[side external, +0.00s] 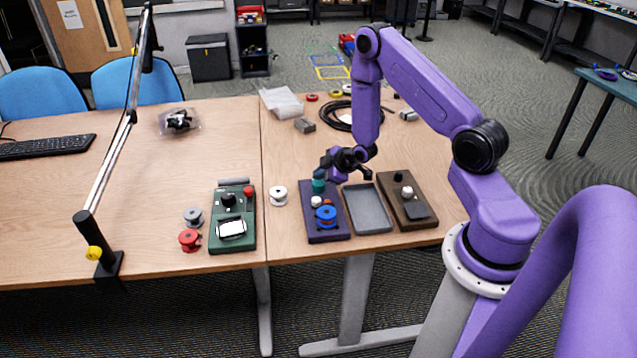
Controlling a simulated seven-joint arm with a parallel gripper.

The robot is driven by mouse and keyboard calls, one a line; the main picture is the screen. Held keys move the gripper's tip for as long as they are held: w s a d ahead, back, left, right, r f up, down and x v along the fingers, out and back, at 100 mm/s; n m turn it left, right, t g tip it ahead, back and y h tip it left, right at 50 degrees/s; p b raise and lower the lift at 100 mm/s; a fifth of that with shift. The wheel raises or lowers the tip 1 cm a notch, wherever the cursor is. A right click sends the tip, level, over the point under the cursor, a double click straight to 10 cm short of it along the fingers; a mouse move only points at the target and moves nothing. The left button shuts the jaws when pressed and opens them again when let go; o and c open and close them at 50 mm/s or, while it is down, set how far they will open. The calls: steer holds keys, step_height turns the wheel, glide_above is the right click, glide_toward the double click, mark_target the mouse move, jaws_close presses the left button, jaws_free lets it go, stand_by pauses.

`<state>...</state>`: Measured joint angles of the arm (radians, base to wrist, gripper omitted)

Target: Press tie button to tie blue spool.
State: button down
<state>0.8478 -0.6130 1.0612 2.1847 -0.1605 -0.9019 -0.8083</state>
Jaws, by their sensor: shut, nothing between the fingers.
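The blue spool (326,216) sits on the front part of the purple station (341,234) on the right-hand table. A teal round button or knob (318,186) stands at the back of that station, with a small white knob (316,201) in front of it. I cannot read any label that marks the tie button. My gripper (320,174) is shut and empty. Its tips are at or just above the teal button; I cannot tell whether they touch it. Nothing visible shows a tie around the blue spool, but it is small in view.
A grey tray (367,229) and a brown station (420,222) stand right of the purple station. A green station (217,240) stands left, near white (278,195), grey (193,217) and red (189,238) spools. A black cable coil (335,116) lies behind.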

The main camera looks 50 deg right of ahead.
mark_target(321, 184)
steer(key=shift+f, duration=1)
stand_by(1.2)
steer(key=shift+r, duration=1.2)
steer(key=shift+r, duration=0.1)
steer(key=shift+r, duration=2.4)
